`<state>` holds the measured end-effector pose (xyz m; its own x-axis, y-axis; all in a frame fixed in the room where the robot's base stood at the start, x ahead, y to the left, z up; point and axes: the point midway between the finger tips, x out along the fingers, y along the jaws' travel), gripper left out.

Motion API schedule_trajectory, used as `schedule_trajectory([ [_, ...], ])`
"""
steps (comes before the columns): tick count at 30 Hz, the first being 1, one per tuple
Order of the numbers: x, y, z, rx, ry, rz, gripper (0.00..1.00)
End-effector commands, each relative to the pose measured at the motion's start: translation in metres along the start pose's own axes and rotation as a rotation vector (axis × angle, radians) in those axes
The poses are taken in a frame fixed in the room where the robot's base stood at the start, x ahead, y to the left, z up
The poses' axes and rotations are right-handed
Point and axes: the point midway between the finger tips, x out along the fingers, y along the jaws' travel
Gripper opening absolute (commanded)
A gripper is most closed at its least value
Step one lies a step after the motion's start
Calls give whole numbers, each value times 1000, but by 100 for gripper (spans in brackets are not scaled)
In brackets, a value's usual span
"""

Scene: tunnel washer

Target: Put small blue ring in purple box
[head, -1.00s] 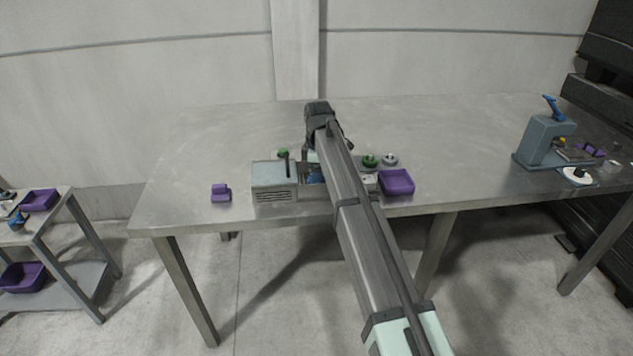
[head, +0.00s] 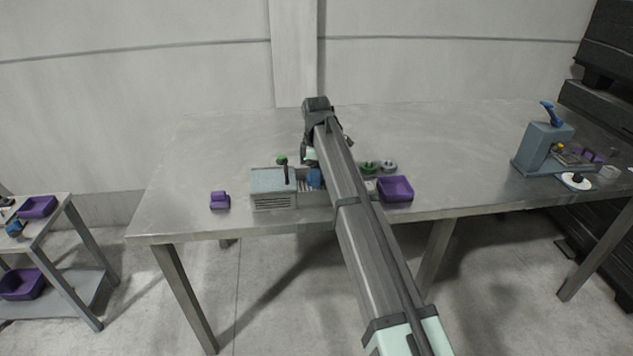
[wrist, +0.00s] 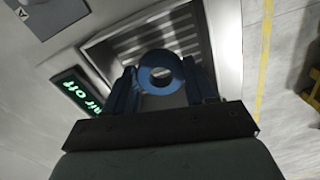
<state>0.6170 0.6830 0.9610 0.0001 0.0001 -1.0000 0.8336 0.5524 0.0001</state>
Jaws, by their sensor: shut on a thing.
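The small blue ring (wrist: 161,71) is between the two fingers of my gripper (wrist: 162,88) in the wrist view, its round hole facing the camera. My gripper is shut on it. In the head view my arm hides the fingers and the ring cannot be made out for certain; a blue part (head: 314,178) shows beside the arm. The purple box (head: 396,188) stands on the table just right of my forearm, open at the top. Its inside looks empty.
A grey machine (head: 273,188) stands left of my arm, with a purple block (head: 220,200) beyond it. Green and grey round parts (head: 369,168) sit behind the box. A blue-handled press (head: 545,140) is far right. A sign (wrist: 84,94) reads "air off".

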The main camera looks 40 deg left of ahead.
Motion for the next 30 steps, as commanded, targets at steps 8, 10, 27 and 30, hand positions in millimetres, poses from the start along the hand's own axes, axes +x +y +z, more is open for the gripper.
schedule_trajectory([
  [8, -48, 1, 0, 0, 0, 1, 21],
  [10, -56, 1, 0, 0, 0, 1, 21],
  [27, -62, 26, 154, 177, -1, -6, 21],
  [30, -59, 28, 186, 213, -1, -8, 21],
])
